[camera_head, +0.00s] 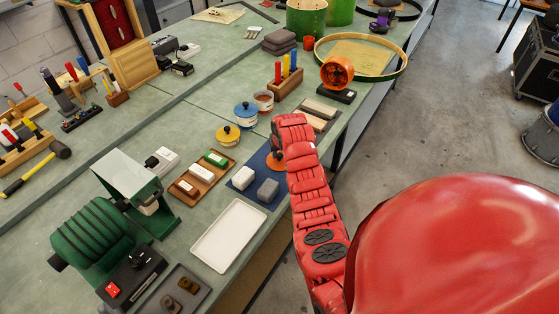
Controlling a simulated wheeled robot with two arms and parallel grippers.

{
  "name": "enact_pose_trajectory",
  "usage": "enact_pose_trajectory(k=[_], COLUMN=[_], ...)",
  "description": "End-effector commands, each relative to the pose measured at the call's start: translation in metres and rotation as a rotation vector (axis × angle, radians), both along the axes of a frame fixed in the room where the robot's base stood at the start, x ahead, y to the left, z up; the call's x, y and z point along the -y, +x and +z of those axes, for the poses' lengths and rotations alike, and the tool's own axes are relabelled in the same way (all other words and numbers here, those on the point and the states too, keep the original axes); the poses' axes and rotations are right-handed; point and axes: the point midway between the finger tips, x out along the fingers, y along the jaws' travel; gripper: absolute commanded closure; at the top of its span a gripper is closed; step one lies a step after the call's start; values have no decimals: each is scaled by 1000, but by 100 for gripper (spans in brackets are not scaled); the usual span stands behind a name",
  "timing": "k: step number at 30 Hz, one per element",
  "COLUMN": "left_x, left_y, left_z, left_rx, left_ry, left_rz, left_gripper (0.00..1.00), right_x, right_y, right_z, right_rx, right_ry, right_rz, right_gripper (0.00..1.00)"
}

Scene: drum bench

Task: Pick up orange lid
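The orange lid (275,165) lies on the dark blue mat on the bench, partly covered by my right arm's end. My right gripper (277,150) is right at the lid, pointing down over it. Its fingers are small, dark and mostly hidden by my red arm, so I cannot tell whether they are open or shut, or touch the lid. My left gripper is not in view.
A blue-lidded pot (246,112), a yellow-lidded pot (228,135) and an open pot (264,99) stand close by. Grey blocks (267,190) lie on the blue mat (258,170). A white tray (228,235) is nearer, and a green machine (92,235) stands at left.

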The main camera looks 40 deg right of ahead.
Motion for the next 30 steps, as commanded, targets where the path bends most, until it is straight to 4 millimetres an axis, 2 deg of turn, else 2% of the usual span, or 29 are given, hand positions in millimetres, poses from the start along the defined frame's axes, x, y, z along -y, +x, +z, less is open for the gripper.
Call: enact_pose_trajectory(k=[1, 5, 17, 23, 30], left_x=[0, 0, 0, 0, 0], left_y=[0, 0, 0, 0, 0], left_z=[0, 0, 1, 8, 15], left_rx=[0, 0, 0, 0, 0], left_ry=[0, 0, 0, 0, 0], left_rz=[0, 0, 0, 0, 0], left_gripper=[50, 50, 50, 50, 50], right_x=[0, 0, 0, 1, 0], right_y=[0, 0, 0, 1, 1], right_z=[0, 0, 2, 27, 76], right_rx=[0, 0, 1, 6, 5], right_ry=[0, 0, 0, -3, -2], right_rz=[0, 0, 0, 1, 0], right_gripper=[78, 100, 100, 100, 100])
